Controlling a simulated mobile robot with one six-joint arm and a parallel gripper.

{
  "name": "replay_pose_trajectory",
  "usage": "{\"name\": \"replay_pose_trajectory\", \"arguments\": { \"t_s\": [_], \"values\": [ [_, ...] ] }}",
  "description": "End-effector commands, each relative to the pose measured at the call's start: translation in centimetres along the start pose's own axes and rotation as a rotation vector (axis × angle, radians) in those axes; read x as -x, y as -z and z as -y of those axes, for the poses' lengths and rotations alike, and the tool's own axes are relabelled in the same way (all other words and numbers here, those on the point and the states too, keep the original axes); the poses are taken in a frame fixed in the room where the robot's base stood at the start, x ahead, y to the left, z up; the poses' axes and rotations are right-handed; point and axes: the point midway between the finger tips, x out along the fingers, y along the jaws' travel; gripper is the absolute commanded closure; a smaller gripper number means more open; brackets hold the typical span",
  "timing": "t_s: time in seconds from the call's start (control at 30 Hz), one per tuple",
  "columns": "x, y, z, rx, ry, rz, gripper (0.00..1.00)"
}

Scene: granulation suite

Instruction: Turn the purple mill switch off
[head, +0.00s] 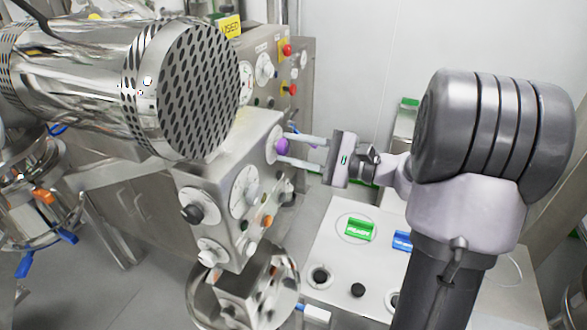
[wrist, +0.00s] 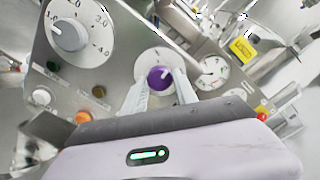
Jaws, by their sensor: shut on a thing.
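The purple mill switch (head: 281,146) is a round knob on the side face of a steel control box (head: 232,150) in the head view. In the wrist view the purple knob (wrist: 160,77) sits on a pale round plate. My gripper (head: 287,148) reaches it from the right, with its fingers on either side of the knob. In the wrist view my gripper (wrist: 161,82) is shut on the knob, one finger left and one right. The fingers hide parts of the knob's sides and its plate.
A large perforated steel motor housing (head: 190,88) hangs just above and left of the box. Grey dial knobs (head: 192,214) and an orange button (wrist: 83,117) are nearby. Red buttons (head: 288,50) are on the panel behind. A white worktop (head: 330,245) lies below my arm.

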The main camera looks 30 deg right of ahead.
Motion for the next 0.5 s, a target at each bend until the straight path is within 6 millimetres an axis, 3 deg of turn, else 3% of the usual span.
{"name": "replay_pose_trajectory", "arguments": {
  "t_s": [0.03,0.5],
  "values": [
    [0.0,0.57,-0.73,0.043,0.0,0.0,1.0],
    [0.0,0.46,-0.56,0.457,-0.001,0.0,1.0]
  ]
}}
